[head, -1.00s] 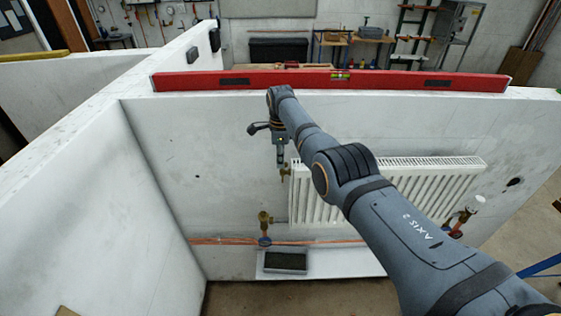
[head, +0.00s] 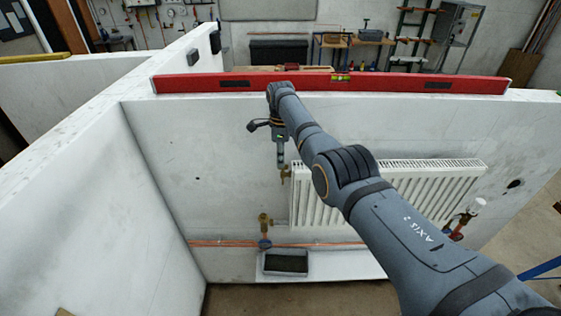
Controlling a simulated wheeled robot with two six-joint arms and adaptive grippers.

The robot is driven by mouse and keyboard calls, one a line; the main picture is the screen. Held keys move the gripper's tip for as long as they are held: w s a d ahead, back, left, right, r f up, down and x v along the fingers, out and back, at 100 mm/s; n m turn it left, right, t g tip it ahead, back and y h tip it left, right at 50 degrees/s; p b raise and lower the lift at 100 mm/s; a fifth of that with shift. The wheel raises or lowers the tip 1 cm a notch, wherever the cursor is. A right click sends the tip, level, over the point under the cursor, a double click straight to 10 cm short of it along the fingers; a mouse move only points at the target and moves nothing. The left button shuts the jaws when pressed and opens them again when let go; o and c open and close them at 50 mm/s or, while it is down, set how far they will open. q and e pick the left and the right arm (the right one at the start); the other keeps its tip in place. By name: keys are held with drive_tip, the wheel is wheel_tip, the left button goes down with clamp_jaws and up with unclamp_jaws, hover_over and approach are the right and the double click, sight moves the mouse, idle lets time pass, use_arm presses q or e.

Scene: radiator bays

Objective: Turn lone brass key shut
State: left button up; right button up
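A small brass key (head: 286,173) shows at the upper left corner of the white radiator (head: 305,205). My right gripper (head: 283,163) points down from the wrist, with its tip right at the key. It is too small and too edge-on to tell whether its fingers are open or shut, or whether they touch the key. The key's exact angle cannot be made out. A separate brass valve (head: 264,221) stands lower down, left of the radiator, on the copper pipework. My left gripper is not in view.
A red spirit level (head: 300,82) lies along the top of the wall behind my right arm. A dark-filled grey tray (head: 285,263) sits below the copper pipes (head: 215,243). A valve with a white cap (head: 477,205) is at the radiator's right. The wall left of the gripper is bare.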

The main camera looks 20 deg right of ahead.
wheel_tip(320, 180, up, 10)
drive_tip(key=shift+r, duration=0.25)
drive_tip(key=shift+s, duration=0.1)
